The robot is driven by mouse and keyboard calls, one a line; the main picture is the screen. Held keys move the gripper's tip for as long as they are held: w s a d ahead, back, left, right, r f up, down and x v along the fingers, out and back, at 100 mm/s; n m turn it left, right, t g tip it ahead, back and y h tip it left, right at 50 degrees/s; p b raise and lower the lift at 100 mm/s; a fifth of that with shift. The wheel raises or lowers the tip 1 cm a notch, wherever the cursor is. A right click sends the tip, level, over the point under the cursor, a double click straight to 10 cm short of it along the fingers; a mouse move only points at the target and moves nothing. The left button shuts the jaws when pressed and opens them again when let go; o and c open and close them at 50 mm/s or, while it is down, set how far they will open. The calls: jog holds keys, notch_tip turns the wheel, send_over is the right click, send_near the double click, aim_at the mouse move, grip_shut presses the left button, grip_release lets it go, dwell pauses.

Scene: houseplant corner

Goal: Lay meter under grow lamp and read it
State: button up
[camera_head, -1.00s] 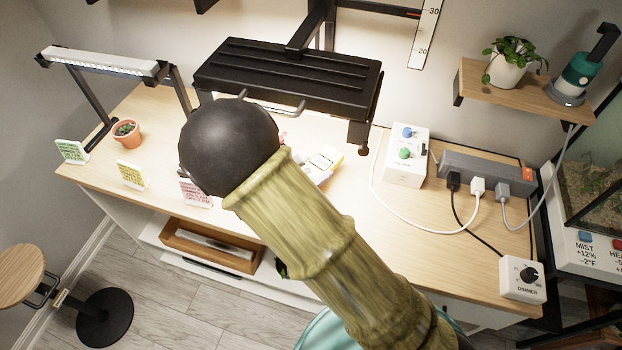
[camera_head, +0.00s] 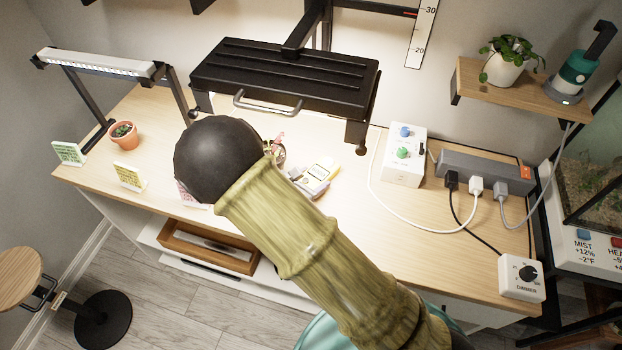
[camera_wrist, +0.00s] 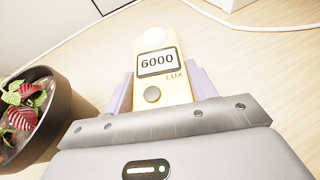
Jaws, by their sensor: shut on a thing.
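The cream-yellow light meter (camera_wrist: 158,67) shows "6000 LUX" on its display in the wrist view. My gripper (camera_wrist: 162,88) is shut on it, with a lavender finger on each side. In the head view the meter (camera_head: 322,171) is near the front edge of the black lamp panel (camera_head: 285,82), over the bright desk (camera_head: 350,225). I cannot tell whether it touches the desk. My gripper (camera_head: 306,182) is partly hidden behind my arm in that view.
A dark pot (camera_wrist: 45,110) with pink-and-green leaves stands close left of my gripper. A white control box (camera_head: 403,158), power strip (camera_head: 487,172) and white cable are to the right. A white bar lamp (camera_head: 100,62) and terracotta pot (camera_head: 124,137) stand left.

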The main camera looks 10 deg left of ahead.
jog(key=o, duration=1.1)
jog(key=shift+c, duration=0.2)
jog(key=shift+s+a+r, duration=0.1)
jog(key=shift+r, duration=0.05)
jog(key=v, duration=1.1)
jog(key=shift+s+a+r, duration=0.15)
jog(key=shift+s, duration=0.15)
jog(key=shift+w, duration=0.15)
jog(key=shift+s+a, duration=0.15)
jog(key=shift+s, duration=0.1)
jog(key=shift+w, duration=0.15)
